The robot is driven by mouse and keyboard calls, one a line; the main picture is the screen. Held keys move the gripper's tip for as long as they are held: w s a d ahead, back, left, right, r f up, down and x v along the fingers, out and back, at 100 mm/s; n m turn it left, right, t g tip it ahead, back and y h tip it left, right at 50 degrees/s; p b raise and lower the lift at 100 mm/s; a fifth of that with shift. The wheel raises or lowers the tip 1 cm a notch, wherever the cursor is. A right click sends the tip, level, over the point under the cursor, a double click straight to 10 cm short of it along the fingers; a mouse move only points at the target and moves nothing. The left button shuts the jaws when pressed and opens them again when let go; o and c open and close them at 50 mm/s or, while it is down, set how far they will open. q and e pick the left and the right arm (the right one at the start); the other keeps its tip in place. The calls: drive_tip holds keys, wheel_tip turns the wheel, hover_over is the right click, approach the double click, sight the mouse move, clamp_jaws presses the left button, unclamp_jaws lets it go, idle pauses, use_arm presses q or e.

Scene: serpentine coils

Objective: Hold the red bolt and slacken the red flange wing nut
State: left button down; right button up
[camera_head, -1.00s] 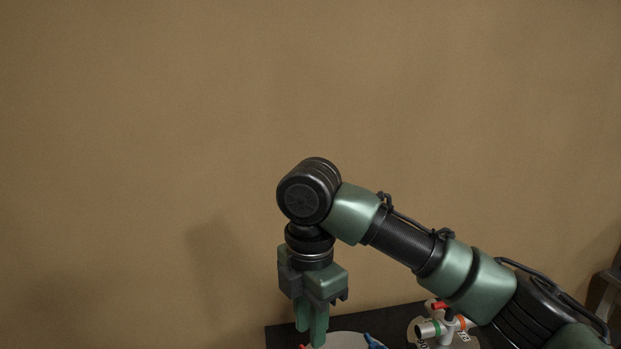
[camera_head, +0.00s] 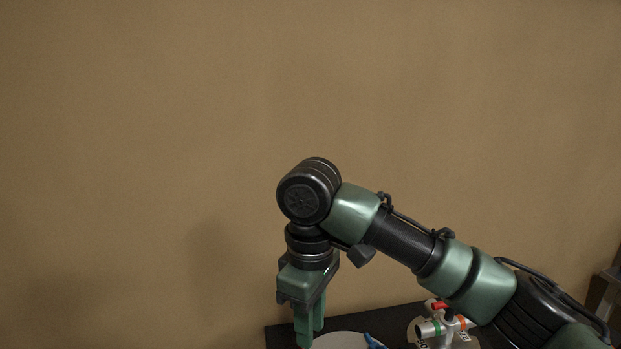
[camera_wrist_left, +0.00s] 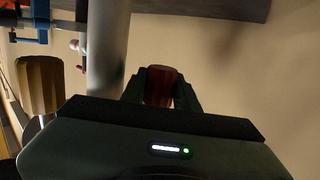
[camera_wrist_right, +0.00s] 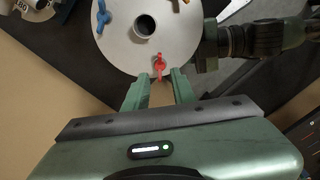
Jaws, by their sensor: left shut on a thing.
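The red flange wing nut (camera_wrist_right: 160,65) sits near the rim of a round grey flange (camera_wrist_right: 120,42) in the right wrist view. My right gripper (camera_wrist_right: 160,76) points at it with its fingers apart, one on each side of the nut's near end. In the head view my right gripper (camera_head: 309,340) points down at the flange's left edge (camera_head: 340,341). In the left wrist view my left gripper (camera_wrist_left: 160,95) is shut on the red bolt (camera_wrist_left: 160,80), of which a dark red cylindrical part shows. The flange stands edge-on (camera_wrist_left: 106,45) beside it.
A blue wing nut (camera_wrist_right: 102,17) and a central pipe opening (camera_wrist_right: 145,27) are on the flange. My left arm reaches in close to the flange's right side in the right wrist view. A red-handled valve fitting (camera_head: 442,322) stands on the dark table (camera_head: 285,335) at right.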

drive_tip(key=shift+m, duration=1)
drive_tip(key=shift+f, duration=0.15)
drive_tip(key=shift+f, duration=2.05)
clamp_jaws()
